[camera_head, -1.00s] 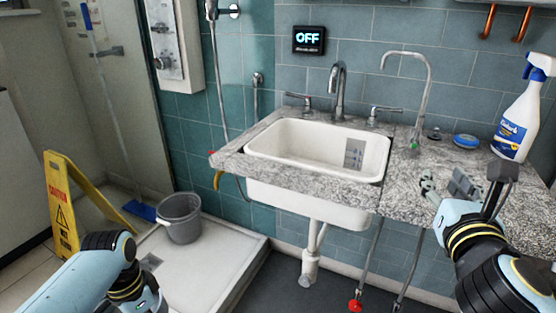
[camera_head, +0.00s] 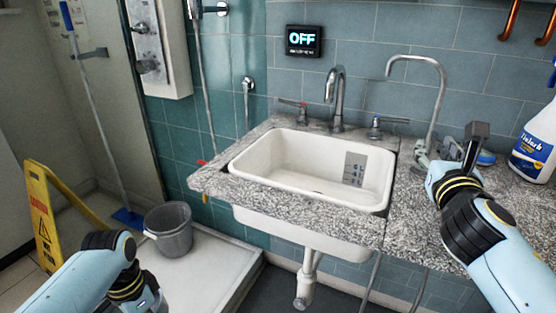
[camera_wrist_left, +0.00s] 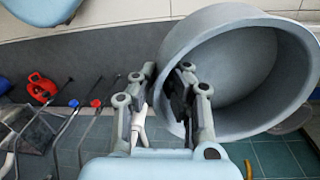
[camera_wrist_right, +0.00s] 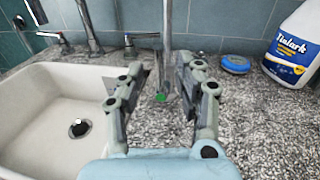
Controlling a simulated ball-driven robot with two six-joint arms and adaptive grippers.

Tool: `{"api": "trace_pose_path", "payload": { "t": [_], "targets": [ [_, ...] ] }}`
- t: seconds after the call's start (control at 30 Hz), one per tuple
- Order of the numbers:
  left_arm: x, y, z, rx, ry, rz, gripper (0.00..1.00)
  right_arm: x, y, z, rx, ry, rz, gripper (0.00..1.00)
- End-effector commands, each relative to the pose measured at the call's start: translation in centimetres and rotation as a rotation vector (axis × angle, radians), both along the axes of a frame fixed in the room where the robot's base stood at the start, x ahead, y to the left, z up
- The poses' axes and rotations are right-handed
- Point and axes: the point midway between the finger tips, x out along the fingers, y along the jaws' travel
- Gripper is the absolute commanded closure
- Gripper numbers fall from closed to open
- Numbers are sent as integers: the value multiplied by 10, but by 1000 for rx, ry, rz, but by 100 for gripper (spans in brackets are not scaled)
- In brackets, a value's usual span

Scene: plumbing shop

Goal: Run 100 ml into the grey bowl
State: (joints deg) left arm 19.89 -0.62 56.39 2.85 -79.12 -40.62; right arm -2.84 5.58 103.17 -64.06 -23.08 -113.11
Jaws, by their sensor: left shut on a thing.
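The grey bowl (camera_wrist_left: 250,80) shows in the left wrist view, tilted, its inside facing the camera. My left gripper (camera_wrist_left: 172,88) is shut on its rim. The bowl is not visible in the head view, where only my left arm shows at bottom left. My right gripper (camera_wrist_right: 155,85) is open and empty over the granite counter, pointing at the slim gooseneck tap (camera_head: 440,85). The tap's post (camera_wrist_right: 168,40) rises between the fingers in the right wrist view, with a green spot (camera_wrist_right: 160,97) at its base. A wall display (camera_head: 303,41) reads OFF.
The white sink (camera_head: 290,160) has a main faucet (camera_head: 336,100) with two lever handles behind it. A grey bucket (camera_head: 168,232) and yellow sign (camera_head: 42,215) are at left.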

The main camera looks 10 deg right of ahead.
Motion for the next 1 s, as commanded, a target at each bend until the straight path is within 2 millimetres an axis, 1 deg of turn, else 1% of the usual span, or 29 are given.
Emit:
{"api": "trace_pose_path", "payload": {
  "t": [0.03,0.1,0.2,0.33,0.57,0.6,0.87,1.0],
  "targets": [
    [0,0,-1,0,0,0,100,10,-4,0,-2,-2,-1,65],
    [0,0,-2,0,0,0,100,20,-7,0,-1,-1,0,65],
    [0,0,-3,0,0,0,100,30,-11,0,-1,-1,0,65],
    [0,0,-4,0,0,0,100,36,-14,-1,-1,1,0,65],
    [0,0,-4,0,0,0,100,37,-14,0,0,1,0,65],
    [0,0,-4,0,0,0,100,37,-14,0,0,1,0,66],
    [0,0,-4,0,0,0,100,37,-14,0,0,1,0,100],
    [0,0,-4,0,0,0,100,37,-14,0,0,1,0,100]
  ]
}}
